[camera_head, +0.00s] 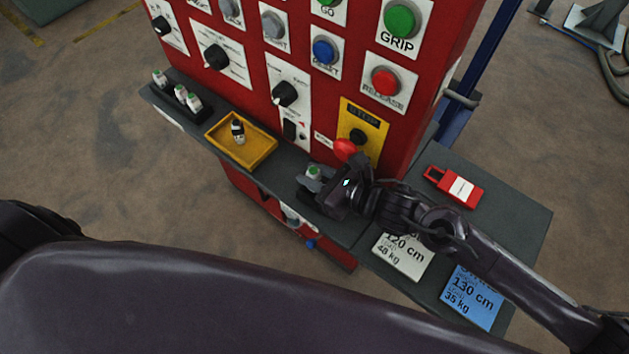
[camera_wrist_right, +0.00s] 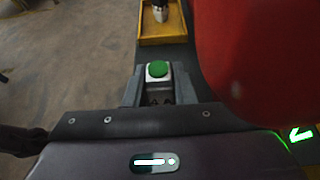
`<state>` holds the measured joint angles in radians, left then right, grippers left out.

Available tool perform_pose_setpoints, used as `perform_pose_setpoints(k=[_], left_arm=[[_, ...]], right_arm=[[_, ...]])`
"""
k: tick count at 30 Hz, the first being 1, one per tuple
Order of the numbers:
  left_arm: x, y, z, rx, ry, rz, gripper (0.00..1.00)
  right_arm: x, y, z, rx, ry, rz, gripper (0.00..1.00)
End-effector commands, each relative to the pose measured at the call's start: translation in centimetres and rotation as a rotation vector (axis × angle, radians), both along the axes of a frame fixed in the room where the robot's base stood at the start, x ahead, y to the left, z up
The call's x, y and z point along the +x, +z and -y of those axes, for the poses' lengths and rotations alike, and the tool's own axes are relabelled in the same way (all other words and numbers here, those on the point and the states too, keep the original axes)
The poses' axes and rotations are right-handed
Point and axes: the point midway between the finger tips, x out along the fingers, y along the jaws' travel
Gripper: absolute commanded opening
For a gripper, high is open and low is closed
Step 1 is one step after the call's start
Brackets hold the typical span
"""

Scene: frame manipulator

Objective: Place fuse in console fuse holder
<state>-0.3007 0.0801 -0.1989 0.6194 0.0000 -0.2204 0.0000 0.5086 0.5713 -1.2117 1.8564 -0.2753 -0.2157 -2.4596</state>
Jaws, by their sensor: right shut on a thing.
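My right gripper (camera_head: 316,184) is shut on a fuse (camera_head: 314,172) with a green top and pale body. It is low over the console's grey ledge, in front of the red panel. In the right wrist view the fuse (camera_wrist_right: 157,71) stands between the two grey fingers (camera_wrist_right: 158,88), green end showing; its lower end is hidden. The red console (camera_head: 330,112) carries a dark upright slot (camera_head: 290,131) below a black knob, possibly the fuse holder; I cannot tell for sure. My left gripper is not in view.
A yellow tray (camera_head: 262,157) on the ledge holds a black-and-white fuse (camera_head: 238,131). Several green-topped fuses stand in a black rack (camera_head: 178,107) at left. A red stop button (camera_head: 346,149) is close to my right gripper. A red device (camera_head: 455,187) lies at right.

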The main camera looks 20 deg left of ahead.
Motion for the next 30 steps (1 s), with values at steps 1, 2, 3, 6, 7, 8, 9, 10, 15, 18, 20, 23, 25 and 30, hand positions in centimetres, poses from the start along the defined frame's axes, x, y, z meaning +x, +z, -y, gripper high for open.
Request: perform_pose_setpoints(k=[1,2,3,6,7,8,9,10,15,18,20,23,25,30], left_arm=[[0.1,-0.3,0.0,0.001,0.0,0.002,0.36],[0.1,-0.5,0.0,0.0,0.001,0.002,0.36],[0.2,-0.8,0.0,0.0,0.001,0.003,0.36],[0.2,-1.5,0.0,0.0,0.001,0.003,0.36],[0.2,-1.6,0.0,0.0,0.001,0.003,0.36],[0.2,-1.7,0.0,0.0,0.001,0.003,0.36],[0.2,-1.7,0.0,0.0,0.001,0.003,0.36],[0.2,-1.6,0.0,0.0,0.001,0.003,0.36],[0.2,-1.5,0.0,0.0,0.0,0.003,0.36],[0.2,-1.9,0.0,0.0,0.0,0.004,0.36],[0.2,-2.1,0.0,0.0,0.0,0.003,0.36],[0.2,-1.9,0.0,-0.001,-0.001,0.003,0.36],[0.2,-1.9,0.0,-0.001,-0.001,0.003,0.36],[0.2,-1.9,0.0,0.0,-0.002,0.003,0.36]], right_arm=[[0.0,-0.5,0.0,-0.001,0.0,-0.001,0.0],[0.0,-0.9,0.0,-0.001,-0.001,-0.002,0.0],[0.0,-1.5,0.0,-0.001,-0.001,-0.003,0.0],[0.0,-3.1,0.0,-0.001,-0.002,-0.004,0.0],[0.0,-3.4,0.0,0.0,-0.001,-0.003,0.0],[0.0,-3.5,0.0,0.001,-0.001,-0.002,0.0],[0.0,-3.6,0.0,0.002,-0.001,-0.001,0.0],[0.0,-3.5,0.0,0.002,-0.001,-0.001,0.0],[0.0,-3.4,0.0,0.001,0.0,-0.001,0.0],[0.0,-3.7,0.0,0.001,0.0,-0.001,0.0],[0.0,-3.9,0.0,0.0,0.0,-0.001,0.0],[0.0,-3.7,0.1,0.0,0.0,-0.001,0.33],[0.0,-3.7,0.1,0.0,0.0,-0.001,0.43],[0.0,-3.7,0.1,0.0,0.0,-0.001,0.45]])
